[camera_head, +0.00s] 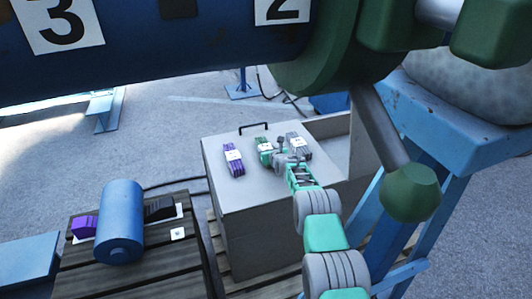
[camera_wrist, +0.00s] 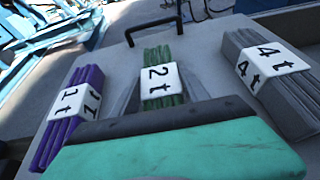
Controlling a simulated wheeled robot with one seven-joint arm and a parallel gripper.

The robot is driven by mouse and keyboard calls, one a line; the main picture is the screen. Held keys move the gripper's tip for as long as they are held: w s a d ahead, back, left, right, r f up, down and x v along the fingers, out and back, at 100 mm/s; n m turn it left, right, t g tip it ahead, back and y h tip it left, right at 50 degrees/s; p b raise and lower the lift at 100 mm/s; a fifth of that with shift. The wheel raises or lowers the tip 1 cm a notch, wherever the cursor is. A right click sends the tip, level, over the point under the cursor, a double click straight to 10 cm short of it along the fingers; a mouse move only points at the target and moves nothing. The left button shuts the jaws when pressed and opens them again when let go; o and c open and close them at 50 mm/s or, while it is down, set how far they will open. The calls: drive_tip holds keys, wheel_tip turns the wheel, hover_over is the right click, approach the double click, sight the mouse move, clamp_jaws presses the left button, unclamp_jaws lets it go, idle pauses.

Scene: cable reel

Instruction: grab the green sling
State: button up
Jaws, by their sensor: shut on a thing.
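The green sling (camera_head: 264,147) is a folded bundle with a white label. It lies on the grey box top between two other slings. In the wrist view the green sling (camera_wrist: 158,55) is in the middle and its label reads 2 t. My gripper (camera_head: 275,156) is down at the green sling, shut on it, with the bundle between its fingers. The fingers show only partly in the wrist view, and the near end of the sling is hidden behind my gripper's green body. The sling appears to be resting on the box top.
A purple 1 t sling (camera_head: 233,163) lies left, and a grey 4 t sling (camera_head: 300,146) lies close on the right. A black handle (camera_head: 254,126) stands at the box's back edge. A crank with a green knob (camera_head: 410,193) hangs right of my arm, below the blue reel (camera_head: 150,50).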

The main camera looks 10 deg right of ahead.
clamp_jaws()
drive_tip(key=shift+r, duration=0.25)
